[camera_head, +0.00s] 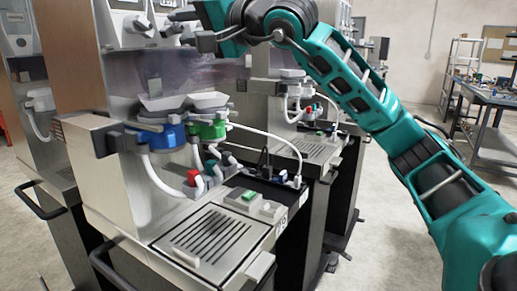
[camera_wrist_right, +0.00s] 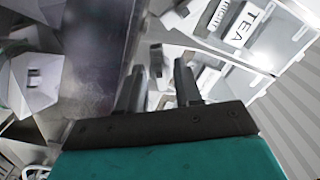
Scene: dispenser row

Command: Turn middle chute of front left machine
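The nearest machine (camera_head: 140,200) stands in the middle-left of the head view, a steel body with a tall panel. White funnel-like trays (camera_head: 163,103) sit above a blue part (camera_head: 166,137) and a green part (camera_head: 208,130), with white hoses below. Grey-white spout-like parts (camera_head: 135,25) are higher up; I cannot tell which is the middle chute. My right gripper (camera_head: 176,24) is at the upper part of this machine, fingers pointing left. In the right wrist view its fingers (camera_wrist_right: 167,60) are apart, with light grey parts beyond. I see nothing held. My left gripper is out of view.
White containers, one labelled TEA (camera_wrist_right: 250,25), are close by in the right wrist view. A similar machine (camera_head: 290,120) stands behind to the right. A workbench (camera_head: 490,100) and shelf (camera_head: 460,65) are at the far right. Floor between is clear.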

